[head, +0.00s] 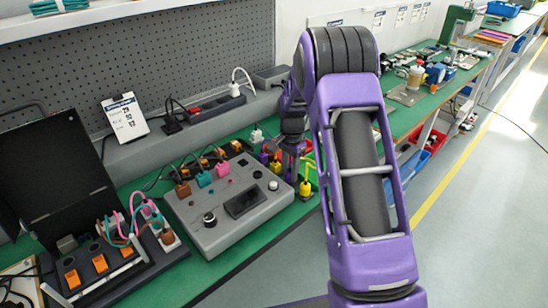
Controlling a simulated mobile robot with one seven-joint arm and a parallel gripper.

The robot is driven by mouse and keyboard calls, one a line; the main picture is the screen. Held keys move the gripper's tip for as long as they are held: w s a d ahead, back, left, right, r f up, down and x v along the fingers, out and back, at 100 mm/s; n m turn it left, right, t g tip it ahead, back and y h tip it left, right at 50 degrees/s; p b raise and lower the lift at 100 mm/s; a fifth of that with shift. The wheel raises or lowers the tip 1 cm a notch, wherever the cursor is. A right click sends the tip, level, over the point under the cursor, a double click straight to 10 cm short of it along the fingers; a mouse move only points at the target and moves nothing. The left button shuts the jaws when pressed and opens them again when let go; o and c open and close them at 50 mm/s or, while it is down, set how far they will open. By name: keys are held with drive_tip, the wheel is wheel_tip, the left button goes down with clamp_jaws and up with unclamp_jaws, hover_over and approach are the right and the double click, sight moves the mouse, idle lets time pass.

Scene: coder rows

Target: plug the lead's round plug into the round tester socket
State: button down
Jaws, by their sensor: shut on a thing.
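The tester is a grey box (218,232) with a dark display and knobs, lying on the green bench. Brown (183,189), teal (203,179) and pink (222,169) plugs stand along its back edge. I cannot make out the round socket from here.
An open black case (110,270) with orange blocks and several leads stands at the left. A power strip (215,108) runs along the back ledge. A red bin (308,147) is behind my gripper. My arm hides part of the bench. The bench's front strip is clear.

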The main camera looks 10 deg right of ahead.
drive_tip(key=shift+r+p, duration=0.75)
drive_tip(key=shift+r, duration=0.45)
drive_tip(key=shift+r, duration=0.25)
wheel_tip(320, 180, up, 8)
drive_tip(key=r+p, duration=0.1)
drive_tip(key=p, duration=0.3)
drive_tip(key=a+f, duration=0.1)
drive_tip(key=a, duration=0.2)
drive_tip(key=a+f+b, duration=0.1)
drive_tip(key=a+f, duration=0.1)
drive_tip(key=a, duration=0.1)
drive_tip(key=a+f+b, duration=0.1)
drive_tip(key=a, duration=0.3)
drive_tip(key=shift+s+f, duration=0.1)
drive_tip(key=shift+f, duration=0.1)
drive_tip(key=shift+f+b, duration=0.55)
drive_tip(key=shift+f, duration=0.15)
drive_tip(key=shift+f, duration=0.6)
